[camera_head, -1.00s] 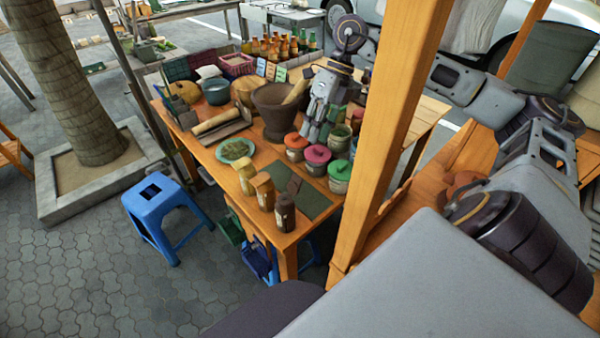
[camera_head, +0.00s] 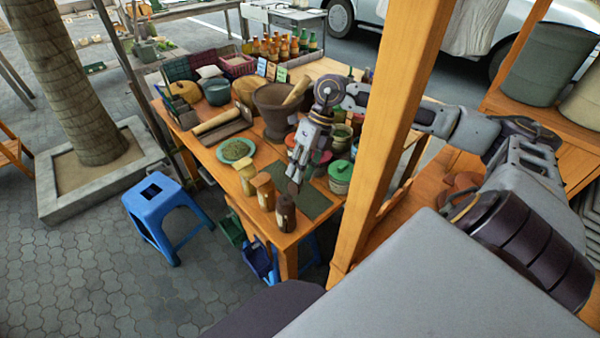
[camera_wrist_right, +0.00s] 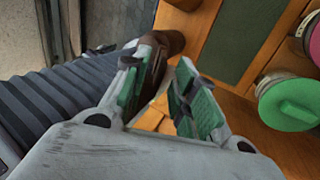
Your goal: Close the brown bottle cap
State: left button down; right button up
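A small bottle with a dark brown top (camera_head: 286,216) stands at the table's front corner in the head view. A dark brown piece, seemingly its raised cap (camera_head: 292,189), rises just above it, close under my right gripper (camera_head: 296,172). In the right wrist view, the brown cap (camera_wrist_right: 172,42) is beyond the fingertips and partly hidden by the left finger. My right gripper (camera_wrist_right: 160,70) has green-padded fingers with a gap between them. I cannot tell whether a finger touches the cap. My left gripper is not in view.
Two other bottles, one with a tan cap (camera_head: 262,186) and one yellowish (camera_head: 244,178), stand left of the brown one. A dark green mat (camera_head: 312,203) lies to the right. Lidded jars (camera_head: 340,177) and a mortar (camera_head: 272,110) are behind. A wooden post (camera_head: 392,130) stands at right.

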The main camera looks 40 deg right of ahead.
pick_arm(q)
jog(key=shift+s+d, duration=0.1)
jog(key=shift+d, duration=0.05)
pick_arm(e)
jog(key=shift+a+f, duration=0.25)
jog(key=shift+f, duration=0.3)
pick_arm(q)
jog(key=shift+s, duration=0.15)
pick_arm(e)
grip_shut()
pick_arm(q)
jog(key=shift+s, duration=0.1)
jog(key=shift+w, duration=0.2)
